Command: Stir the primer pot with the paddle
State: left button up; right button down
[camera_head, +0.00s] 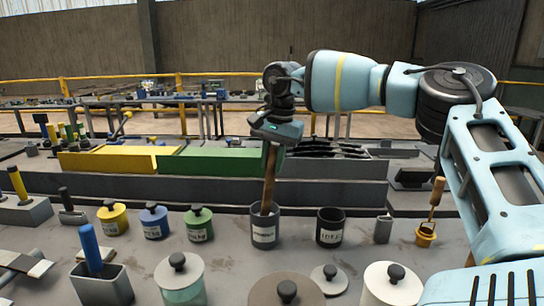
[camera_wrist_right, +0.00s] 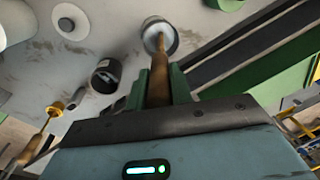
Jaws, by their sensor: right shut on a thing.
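My right gripper (camera_head: 274,138) is shut on the upper part of a brown wooden paddle (camera_head: 270,178). The paddle is near upright, and its lower end goes into a dark grey open pot (camera_head: 264,232) with a white label too small to read. The rim hides the paddle's tip. In the right wrist view, the paddle (camera_wrist_right: 159,72) runs from between the green fingers (camera_wrist_right: 158,88) into the open mouth of the pot (camera_wrist_right: 160,38). A second dark pot (camera_head: 330,232) with a label stands just to the right, apart from the paddle. My left gripper is not in view.
Yellow (camera_head: 112,222), blue (camera_head: 154,226) and green (camera_head: 199,228) lidded pots stand to the left. Larger lidded jars (camera_head: 180,284) line the front. A grey rack (camera_head: 330,192) stands behind.

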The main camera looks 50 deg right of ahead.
aim_at(270, 180)
jog(key=shift+w+f+b, duration=0.15)
jog(key=shift+f+b, duration=0.4)
jog(key=shift+f, duration=0.5)
jog(key=shift+w+f+b, duration=0.15)
jog(key=shift+f+b, duration=0.4)
jog(key=shift+f, duration=0.45)
jog(key=shift+w+f+b, duration=0.15)
jog(key=shift+f+b, duration=0.35)
jog(key=shift+f, duration=0.3)
